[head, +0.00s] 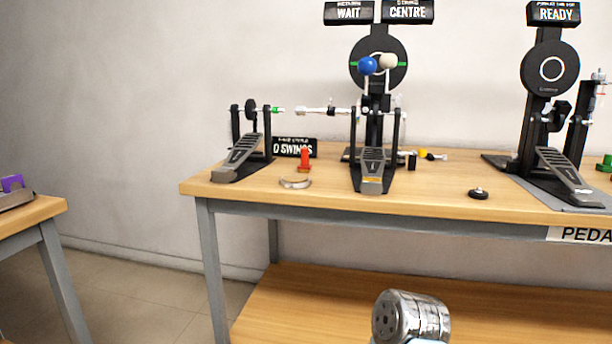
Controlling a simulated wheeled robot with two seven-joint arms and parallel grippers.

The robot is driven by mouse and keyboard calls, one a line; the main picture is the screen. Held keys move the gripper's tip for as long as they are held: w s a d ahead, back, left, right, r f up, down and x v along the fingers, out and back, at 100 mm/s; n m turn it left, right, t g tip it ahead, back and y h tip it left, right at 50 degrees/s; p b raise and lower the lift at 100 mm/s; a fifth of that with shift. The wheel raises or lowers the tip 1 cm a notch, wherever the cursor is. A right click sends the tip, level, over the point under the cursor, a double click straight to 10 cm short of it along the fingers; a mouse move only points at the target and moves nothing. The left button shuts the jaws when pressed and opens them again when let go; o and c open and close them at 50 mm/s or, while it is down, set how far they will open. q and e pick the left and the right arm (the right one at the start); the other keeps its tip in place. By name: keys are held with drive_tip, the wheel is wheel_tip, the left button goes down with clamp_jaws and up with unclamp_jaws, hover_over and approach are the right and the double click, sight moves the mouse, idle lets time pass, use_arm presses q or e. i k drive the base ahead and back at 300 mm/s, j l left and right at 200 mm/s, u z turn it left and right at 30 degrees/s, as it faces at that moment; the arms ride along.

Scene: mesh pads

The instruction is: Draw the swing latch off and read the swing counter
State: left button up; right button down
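The swing counter (295,148) is a black sign at the back of the bench that reads "0 SWINGS"; its small top line is too small to read. I cannot tell which part is the swing latch. A left pedal (241,153) and a middle pedal (372,166) stand on the bench. A silver rod (325,110) reaches left from the middle pedal towards a green-tipped stub (276,110). A blue ball (367,66) and a cream ball (388,61) show before a black disc (400,76). Neither of my grippers is in view.
A red piece (305,160) and a metal ring (295,183) lie between the pedals. A black knob (478,193) lies on clear bench top (430,201). Signs read "WAIT" (348,13), "CENTRE" (408,12) and "READY" (554,14). Another pedal (562,170) stands right.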

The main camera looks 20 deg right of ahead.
sight(422, 152)
drive_tip(key=z, duration=1.3)
drive_tip(key=j, duration=0.1)
